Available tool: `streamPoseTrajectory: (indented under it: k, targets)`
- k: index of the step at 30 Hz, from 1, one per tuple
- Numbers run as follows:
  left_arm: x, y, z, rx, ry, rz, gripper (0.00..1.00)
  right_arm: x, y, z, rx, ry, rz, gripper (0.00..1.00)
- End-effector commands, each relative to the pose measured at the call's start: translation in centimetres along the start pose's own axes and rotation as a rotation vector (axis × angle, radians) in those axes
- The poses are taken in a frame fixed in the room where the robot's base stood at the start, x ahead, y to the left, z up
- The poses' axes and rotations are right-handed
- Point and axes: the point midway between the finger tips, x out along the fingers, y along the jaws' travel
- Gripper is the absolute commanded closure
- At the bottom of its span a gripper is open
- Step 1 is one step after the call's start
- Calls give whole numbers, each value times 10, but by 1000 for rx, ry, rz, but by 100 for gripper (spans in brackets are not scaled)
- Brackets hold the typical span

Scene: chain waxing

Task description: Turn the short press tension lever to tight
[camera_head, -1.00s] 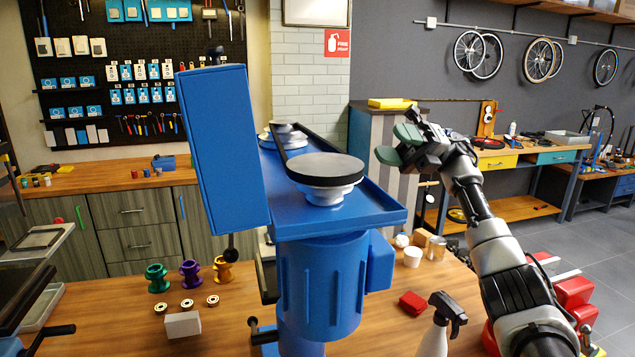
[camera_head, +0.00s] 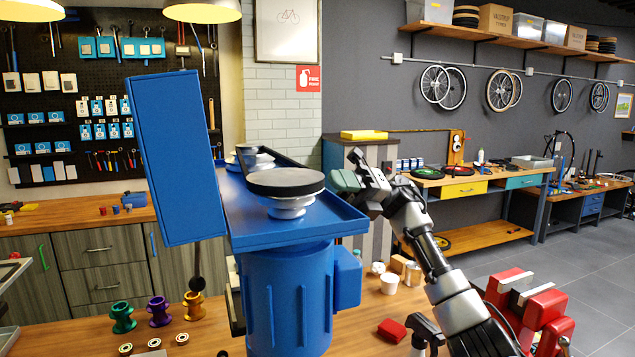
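A thin dark lever with a black ball knob (camera_head: 196,284) hangs below the panel. I cannot tell whether this is the short press tension lever; no tight marking is readable. My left gripper is out of view.
Green, purple and orange spools (camera_head: 159,312) and several small rings stand on the wooden bench left of the machine. A red block (camera_head: 392,331), a white cup (camera_head: 389,283), a dark spray-bottle head (camera_head: 425,330) and a red vise-like tool (camera_head: 528,305) are at right.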

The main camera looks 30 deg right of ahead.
Motion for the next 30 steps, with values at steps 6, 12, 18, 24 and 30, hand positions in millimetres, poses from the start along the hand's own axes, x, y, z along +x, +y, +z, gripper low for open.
streamPoseTrajectory:
  k: [6, 12, 18, 24, 30]
  targets:
    - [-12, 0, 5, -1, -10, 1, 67, 26, 1, 1, 1, 0, 1, 52]
    - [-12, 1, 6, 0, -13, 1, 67, 31, 0, 0, 0, -1, 0, 52]
    - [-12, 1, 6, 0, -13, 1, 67, 31, 0, 0, 0, -1, 0, 58]
    - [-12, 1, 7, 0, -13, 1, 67, 31, 0, 0, 0, -1, 0, 88]
    - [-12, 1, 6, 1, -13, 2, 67, 30, 0, 0, 0, -1, 0, 100]
